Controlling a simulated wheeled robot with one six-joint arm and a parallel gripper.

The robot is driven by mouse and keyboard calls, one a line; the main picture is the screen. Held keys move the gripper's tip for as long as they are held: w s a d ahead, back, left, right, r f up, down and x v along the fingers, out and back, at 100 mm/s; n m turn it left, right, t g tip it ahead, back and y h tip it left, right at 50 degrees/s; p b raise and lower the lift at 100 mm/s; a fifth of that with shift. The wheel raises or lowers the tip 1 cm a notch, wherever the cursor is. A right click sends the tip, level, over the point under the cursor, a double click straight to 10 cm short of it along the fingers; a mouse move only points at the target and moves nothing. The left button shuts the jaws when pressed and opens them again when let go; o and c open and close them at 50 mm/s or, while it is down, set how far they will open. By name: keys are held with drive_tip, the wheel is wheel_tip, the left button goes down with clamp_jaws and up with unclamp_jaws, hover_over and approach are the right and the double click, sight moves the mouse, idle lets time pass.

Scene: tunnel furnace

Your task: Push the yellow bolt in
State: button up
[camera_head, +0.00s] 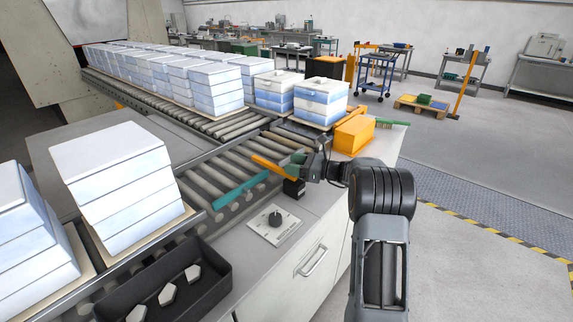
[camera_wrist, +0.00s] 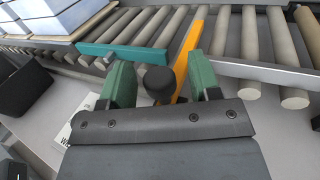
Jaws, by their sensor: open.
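The yellow bolt (camera_head: 272,168) is a long orange-yellow bar lying across the rollers at the counter's edge. In the wrist view the bolt (camera_wrist: 191,50) runs away from me between my fingers, slightly right of centre. A round black knob (camera_wrist: 160,82) stands at its near end, between the two green fingers. My gripper (camera_wrist: 160,68) is open, with one finger on each side of the knob. I cannot tell whether either finger touches it. In the head view my gripper (camera_head: 297,164) is low over the counter edge and hides the knob.
A teal bar (camera_head: 240,188) lies along the roller edge, left of the bolt. A dial panel (camera_head: 274,224) is on the counter in front. Stacked white-blue boxes (camera_head: 120,175) stand at left. An orange box (camera_head: 353,136) and green brush (camera_head: 391,123) lie behind my gripper.

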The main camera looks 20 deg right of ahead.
drive_tip(key=v, duration=1.1)
drive_tip(key=shift+b, duration=0.35)
drive_tip(key=s+a+r+n+g+h+p, duration=0.1)
drive_tip(key=s+a+n+g+h, duration=0.1)
drive_tip(key=s+a+n+g, duration=0.4)
drive_tip(key=s+a+r+n+g+h+p, duration=0.1)
drive_tip(key=s+a+r+n+h+p, duration=0.2)
drive_tip(key=a, duration=0.6)
drive_tip(key=s+f+n+h+p, duration=0.1)
drive_tip(key=s+n+h, duration=0.9)
drive_tip(key=s+n, duration=0.6)
drive_tip(key=shift+s+a+f+t, duration=0.3)
drive_tip(key=shift+s+a+f, duration=0.15)
drive_tip(key=shift+s, duration=0.45)
